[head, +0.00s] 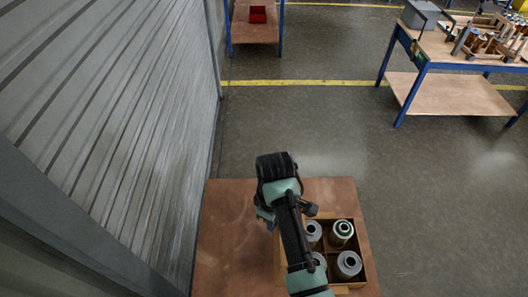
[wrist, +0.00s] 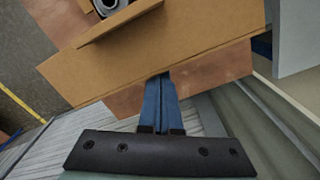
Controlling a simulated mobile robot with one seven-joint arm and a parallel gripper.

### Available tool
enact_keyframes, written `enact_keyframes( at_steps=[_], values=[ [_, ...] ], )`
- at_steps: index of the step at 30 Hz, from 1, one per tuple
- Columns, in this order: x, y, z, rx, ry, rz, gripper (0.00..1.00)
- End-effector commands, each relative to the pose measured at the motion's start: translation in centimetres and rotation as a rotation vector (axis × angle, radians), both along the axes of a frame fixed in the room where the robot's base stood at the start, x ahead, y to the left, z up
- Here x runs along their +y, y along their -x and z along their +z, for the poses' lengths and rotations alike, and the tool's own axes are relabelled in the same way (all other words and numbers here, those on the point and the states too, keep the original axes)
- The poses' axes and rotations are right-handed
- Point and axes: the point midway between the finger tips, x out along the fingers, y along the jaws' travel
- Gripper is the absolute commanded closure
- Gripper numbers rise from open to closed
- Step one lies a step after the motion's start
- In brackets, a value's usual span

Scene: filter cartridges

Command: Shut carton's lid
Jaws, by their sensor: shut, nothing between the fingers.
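The carton (head: 361,262) stands open on a brown table, with several grey filter cartridges (head: 348,264) upright in its compartments. My arm covers its left part in the head view. In the wrist view a wide flat cardboard panel (wrist: 175,45), seemingly the carton's lid, is folded outward, away from the open box. One cartridge (wrist: 108,6) shows at the top edge. My gripper (wrist: 158,79) is shut and empty, its blue fingers at the panel's outer edge. I cannot tell whether the tips touch the panel or reach under it.
The brown tabletop (head: 228,225) is bare left of the carton. A corrugated metal wall (head: 120,110) runs close along the left. Another workbench (head: 455,95) with parts stands at the far right, and a red bin (head: 257,14) sits on a far table. Open floor lies between.

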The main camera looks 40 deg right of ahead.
Motion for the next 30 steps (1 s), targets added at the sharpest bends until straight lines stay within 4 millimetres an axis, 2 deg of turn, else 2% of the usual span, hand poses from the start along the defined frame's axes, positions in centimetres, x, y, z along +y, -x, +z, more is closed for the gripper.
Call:
enact_keyframes(
  at_steps=[11,30],
  values=[
    [-0.2,0.1,0.1,0.000,-0.001,-0.001,1.00],
    [-2.5,1.7,0.7,0.001,0.000,-0.001,1.00]
  ],
)
